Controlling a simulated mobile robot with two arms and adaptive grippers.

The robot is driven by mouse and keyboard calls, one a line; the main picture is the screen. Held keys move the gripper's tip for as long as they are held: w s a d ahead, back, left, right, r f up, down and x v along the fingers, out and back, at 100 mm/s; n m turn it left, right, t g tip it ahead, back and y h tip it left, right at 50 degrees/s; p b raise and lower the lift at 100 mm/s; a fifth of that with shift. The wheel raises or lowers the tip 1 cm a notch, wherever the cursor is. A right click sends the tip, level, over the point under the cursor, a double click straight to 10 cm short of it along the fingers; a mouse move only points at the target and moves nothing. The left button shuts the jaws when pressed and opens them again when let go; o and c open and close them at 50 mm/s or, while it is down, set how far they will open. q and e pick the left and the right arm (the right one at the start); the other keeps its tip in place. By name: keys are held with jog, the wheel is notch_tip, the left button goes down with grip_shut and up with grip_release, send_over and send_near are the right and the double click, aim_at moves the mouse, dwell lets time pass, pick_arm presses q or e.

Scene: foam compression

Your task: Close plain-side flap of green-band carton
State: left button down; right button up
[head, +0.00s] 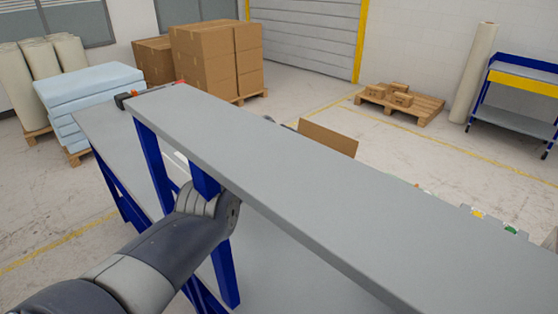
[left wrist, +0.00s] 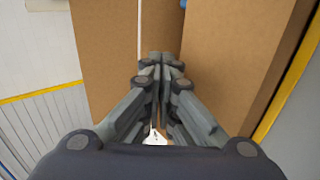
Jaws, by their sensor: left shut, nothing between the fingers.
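In the head view my left arm comes in from the left and passes under the grey shelf, which hides my left gripper. In the left wrist view my left gripper (left wrist: 160,62) is shut and empty, its fingers together in front of brown cardboard panels. One panel (left wrist: 102,45) stands on the left and another (left wrist: 235,50) on the right; I cannot tell whether the fingertips touch them. In the head view one raised cardboard flap (head: 328,138) shows past the shelf's far edge. The rest of its carton is hidden, and no green band shows on it. My right gripper is not in view.
The long grey shelf (head: 270,160) on blue posts (head: 153,155) crosses the head view above a grey bench top (head: 105,125). Small coloured items (head: 478,213) show past the shelf at the right. Stacked cartons, foam sheets and a pallet stand well back on the floor.

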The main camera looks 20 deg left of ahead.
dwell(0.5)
pick_arm(q)
jog(key=shift+r, duration=0.2)
jog(key=shift+r+p, duration=0.65)
jog(key=shift+p, duration=0.15)
jog(key=shift+s+a+r, duration=0.3)
jog(key=shift+s+r, duration=0.1)
jog(key=v, duration=1)
jog(key=shift+s, duration=0.4)
